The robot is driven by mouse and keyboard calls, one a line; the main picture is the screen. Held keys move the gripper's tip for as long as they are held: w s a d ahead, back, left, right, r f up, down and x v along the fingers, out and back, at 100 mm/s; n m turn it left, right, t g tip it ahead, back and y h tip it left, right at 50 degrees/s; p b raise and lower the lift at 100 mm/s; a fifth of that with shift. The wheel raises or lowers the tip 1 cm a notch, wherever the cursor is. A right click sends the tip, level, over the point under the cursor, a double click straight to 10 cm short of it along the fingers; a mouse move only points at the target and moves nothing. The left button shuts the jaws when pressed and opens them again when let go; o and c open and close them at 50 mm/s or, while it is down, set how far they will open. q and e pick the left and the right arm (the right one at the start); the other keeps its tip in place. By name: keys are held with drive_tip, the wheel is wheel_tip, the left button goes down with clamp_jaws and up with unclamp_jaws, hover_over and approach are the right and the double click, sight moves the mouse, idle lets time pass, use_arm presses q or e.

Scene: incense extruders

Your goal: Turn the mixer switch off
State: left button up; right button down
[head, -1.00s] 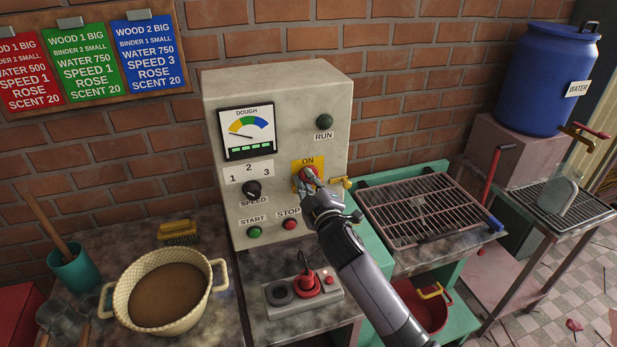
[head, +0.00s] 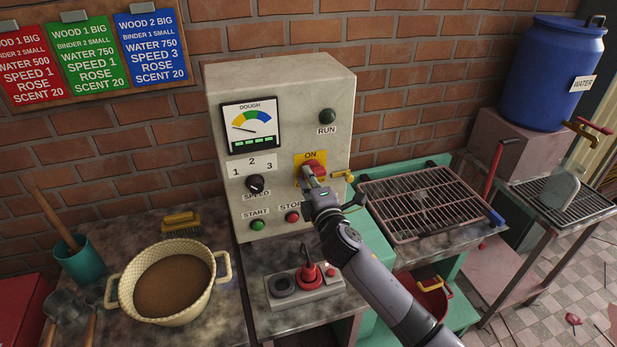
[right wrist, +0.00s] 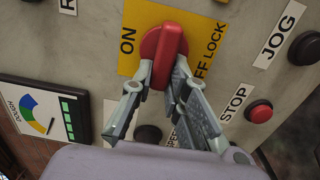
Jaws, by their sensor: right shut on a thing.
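The mixer switch is a red rotary handle (head: 317,169) on a yellow plate (head: 311,156) on the front of the mixer's control box (head: 290,90). In the right wrist view, the red handle (right wrist: 165,50) lies crosswise to the panel's upright, between the "ON" label (right wrist: 128,41) and the partly covered "OFF LOCK" label (right wrist: 208,52). My right gripper (head: 308,178) is at the switch; its fingers (right wrist: 163,74) are shut on the handle from both sides. They hide part of the plate. My left gripper is not in view.
Speed knob (head: 255,184), start button (head: 257,224) and stop button (head: 292,216) sit close by. A brass padlock (head: 343,175) is right of the switch. A bowl of dough (head: 172,287) stands left, a wire rack (head: 425,205) right.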

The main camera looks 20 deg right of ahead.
idle(0.4)
drive_tip(key=c, duration=1.6)
unclamp_jaws()
drive_tip(key=shift+o, duration=0.2)
drive_tip(key=shift+s, duration=0.15)
drive_tip(key=s, duration=1.1)
drive_tip(key=shift+s+d, duration=0.2)
drive_tip(key=shift+s, duration=0.15)
